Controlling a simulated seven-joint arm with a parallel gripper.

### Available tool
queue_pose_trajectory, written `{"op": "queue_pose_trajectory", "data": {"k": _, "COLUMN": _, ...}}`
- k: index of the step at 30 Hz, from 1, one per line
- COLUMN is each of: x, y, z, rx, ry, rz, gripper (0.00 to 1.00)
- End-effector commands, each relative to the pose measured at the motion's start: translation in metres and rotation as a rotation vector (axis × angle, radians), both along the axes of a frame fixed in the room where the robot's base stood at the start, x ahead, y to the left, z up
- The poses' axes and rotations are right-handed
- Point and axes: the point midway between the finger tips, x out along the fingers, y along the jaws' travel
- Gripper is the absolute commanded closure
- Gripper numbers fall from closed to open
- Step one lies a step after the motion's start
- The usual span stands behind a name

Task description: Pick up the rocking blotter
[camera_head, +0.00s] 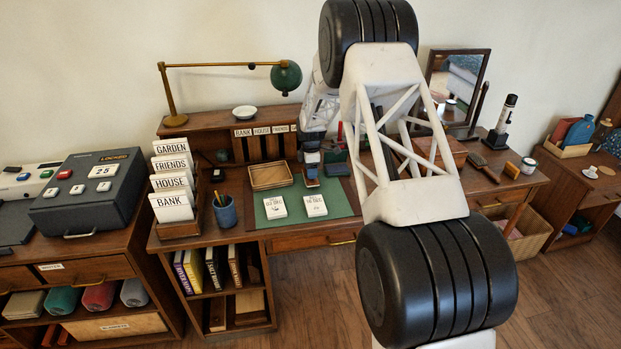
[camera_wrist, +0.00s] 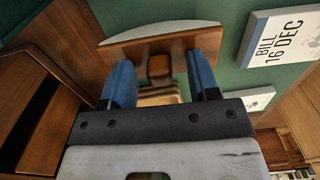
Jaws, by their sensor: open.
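The rocking blotter (camera_wrist: 120,52) shows in the wrist view as a brown wooden block with a white curved edge and a small wooden knob at its middle. It lies on a green desk mat (camera_wrist: 222,70). My gripper (camera_wrist: 161,78) is open, with one blue finger on each side of the knob. Gaps show between the knob and both fingers. In the head view my gripper (camera_head: 312,168) is low over the back of the mat (camera_head: 285,222), where it largely hides the blotter.
A wooden tray (camera_head: 270,176) stands just left of my gripper. Two white bill cards (camera_head: 275,208) (camera_head: 315,206) lie in front on the mat. A blue pen cup (camera_head: 225,212) and a letter rack (camera_head: 180,229) stand farther left. A wooden box (camera_head: 440,152) is to the right.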

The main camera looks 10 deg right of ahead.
Motion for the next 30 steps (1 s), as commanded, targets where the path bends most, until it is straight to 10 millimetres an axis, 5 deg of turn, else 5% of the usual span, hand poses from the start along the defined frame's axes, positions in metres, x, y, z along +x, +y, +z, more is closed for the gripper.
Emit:
{"op": "queue_pose_trajectory", "data": {"k": 4, "x": 0.0, "y": 0.0, "z": 0.0, "rx": 0.0, "ry": 0.0, "rz": 0.0, "gripper": 0.48}}
{"op": "queue_pose_trajectory", "data": {"k": 14, "x": 0.0, "y": 0.0, "z": 0.0, "rx": 0.0, "ry": 0.0, "rz": 0.0, "gripper": 0.98}}
{"op": "queue_pose_trajectory", "data": {"k": 30, "x": 0.001, "y": 0.0, "z": 0.012, "rx": 0.0, "ry": -0.002, "rz": 0.0, "gripper": 1.0}}
